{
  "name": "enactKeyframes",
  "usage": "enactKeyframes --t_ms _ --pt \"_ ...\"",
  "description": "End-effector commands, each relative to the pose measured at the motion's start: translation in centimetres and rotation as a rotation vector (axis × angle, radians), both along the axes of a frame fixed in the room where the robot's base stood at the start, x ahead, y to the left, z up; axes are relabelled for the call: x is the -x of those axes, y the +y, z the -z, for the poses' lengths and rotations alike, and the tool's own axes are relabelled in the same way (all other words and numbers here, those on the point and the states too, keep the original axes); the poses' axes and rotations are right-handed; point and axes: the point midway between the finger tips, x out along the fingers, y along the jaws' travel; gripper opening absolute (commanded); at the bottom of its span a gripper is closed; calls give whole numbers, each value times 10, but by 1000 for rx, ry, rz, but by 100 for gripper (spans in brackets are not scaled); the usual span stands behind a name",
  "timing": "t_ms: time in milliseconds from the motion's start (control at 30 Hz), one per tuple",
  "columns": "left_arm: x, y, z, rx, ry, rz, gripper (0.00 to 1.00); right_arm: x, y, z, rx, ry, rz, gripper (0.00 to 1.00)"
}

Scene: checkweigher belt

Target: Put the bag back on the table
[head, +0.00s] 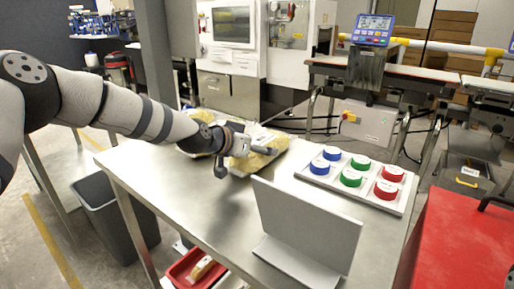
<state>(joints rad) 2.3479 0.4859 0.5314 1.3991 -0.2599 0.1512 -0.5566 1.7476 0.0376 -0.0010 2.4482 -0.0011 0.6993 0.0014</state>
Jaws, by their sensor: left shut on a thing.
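The bag (262,153) is pale yellow and clear, and shows at the far edge of the steel table (167,184). My left gripper (245,158) is shut on the bag, reaching over the table from the left. The arm and gripper hide part of the bag, so I cannot tell whether it touches the tabletop. Another pale yellow patch (203,116) shows behind my wrist. My right gripper is not in view.
A white panel with blue, green and red buttons (352,179) lies on the table's right. A grey angled plate (307,226) stands at the front. A grey bin (98,205) and a red tray (190,272) sit below. A red case (462,245) is at right.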

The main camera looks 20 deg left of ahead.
Motion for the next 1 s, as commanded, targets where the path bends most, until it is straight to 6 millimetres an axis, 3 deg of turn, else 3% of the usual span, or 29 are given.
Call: enactKeyframes --t_ms 267,300,400,767,867,1000 --pt "0 0 0 -1 -4 0 16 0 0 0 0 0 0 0" --pt "1 0 2 -2 0 1 74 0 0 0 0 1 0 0" --pt "1 0 1 -2 -1 1 92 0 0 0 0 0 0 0" --pt "1 0 -4 -2 -3 1 92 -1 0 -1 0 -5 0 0" --pt "12 5 -16 -2 -8 0 92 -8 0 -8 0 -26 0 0" --pt "42 16 -40 -1 -16 1 92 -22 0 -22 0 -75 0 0"
